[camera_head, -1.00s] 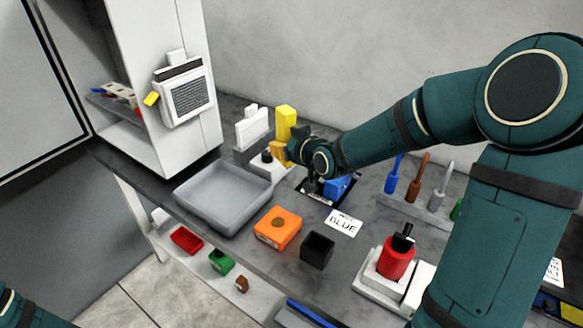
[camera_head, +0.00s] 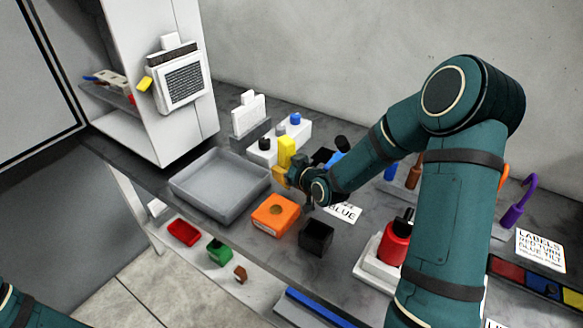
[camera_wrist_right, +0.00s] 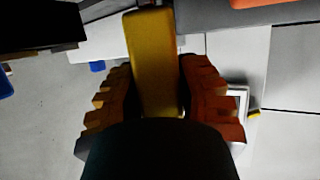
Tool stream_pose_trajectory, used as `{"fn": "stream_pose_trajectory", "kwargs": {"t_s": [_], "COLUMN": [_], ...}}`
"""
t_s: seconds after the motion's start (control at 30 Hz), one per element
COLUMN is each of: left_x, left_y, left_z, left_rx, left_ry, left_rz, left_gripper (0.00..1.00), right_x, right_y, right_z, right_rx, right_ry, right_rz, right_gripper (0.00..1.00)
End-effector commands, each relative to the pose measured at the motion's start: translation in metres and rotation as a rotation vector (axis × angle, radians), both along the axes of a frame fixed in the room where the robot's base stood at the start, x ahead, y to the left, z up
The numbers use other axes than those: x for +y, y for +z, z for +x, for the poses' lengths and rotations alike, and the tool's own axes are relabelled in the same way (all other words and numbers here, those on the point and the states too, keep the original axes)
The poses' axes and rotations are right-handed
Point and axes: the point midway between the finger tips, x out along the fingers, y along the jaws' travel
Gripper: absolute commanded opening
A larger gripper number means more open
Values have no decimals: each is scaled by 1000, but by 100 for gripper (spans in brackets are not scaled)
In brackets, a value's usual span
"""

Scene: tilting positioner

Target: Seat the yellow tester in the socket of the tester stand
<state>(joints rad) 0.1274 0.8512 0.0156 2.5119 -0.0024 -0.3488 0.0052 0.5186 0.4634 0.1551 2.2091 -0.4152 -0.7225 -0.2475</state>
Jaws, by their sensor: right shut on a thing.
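The yellow tester (camera_head: 286,149) is an upright block held by my right gripper (camera_head: 282,174) above the bench. In the right wrist view the tester (camera_wrist_right: 155,60) is between the ribbed orange-brown fingers of that gripper (camera_wrist_right: 158,95), which is shut on it. Its lower end is hidden in the head view. I cannot tell which fixture is the tester stand. An orange block (camera_head: 266,221) with a round recess in its top is just in front of the gripper. An open-topped black box (camera_head: 316,238) is to its right. My left gripper is not in view.
A grey tray (camera_head: 225,205) is left of the gripper. A red bottle-like object (camera_head: 394,243) stands on a white base at right. Small coloured parts lie on a lower front shelf (camera_head: 256,290).

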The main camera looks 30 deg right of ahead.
Motion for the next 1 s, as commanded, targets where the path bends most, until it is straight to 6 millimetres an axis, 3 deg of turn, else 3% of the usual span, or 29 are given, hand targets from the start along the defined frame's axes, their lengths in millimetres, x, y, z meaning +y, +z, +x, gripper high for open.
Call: {"fn": "stream_pose_trajectory", "kwargs": {"t_s": [0.17,0.27,0.7,0.73,0.77,1.0], "left_x": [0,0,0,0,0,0], "left_y": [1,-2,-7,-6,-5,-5], "left_z": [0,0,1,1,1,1], "left_rx": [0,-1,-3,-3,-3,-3], "left_ry": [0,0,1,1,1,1], "left_rz": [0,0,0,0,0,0], "left_gripper": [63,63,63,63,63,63], "right_x": [-28,-23,-23,-23,-23,-23], "right_y": [0,-11,-16,-15,-15,-14], "right_z": [13,12,12,12,12,12], "right_rx": [0,2,0,2,2,1], "right_ry": [-5,0,-1,-1,-1,-1], "right_rz": [-2,1,0,-1,-1,0], "right_gripper": [0,0,0,46,57,58]}}
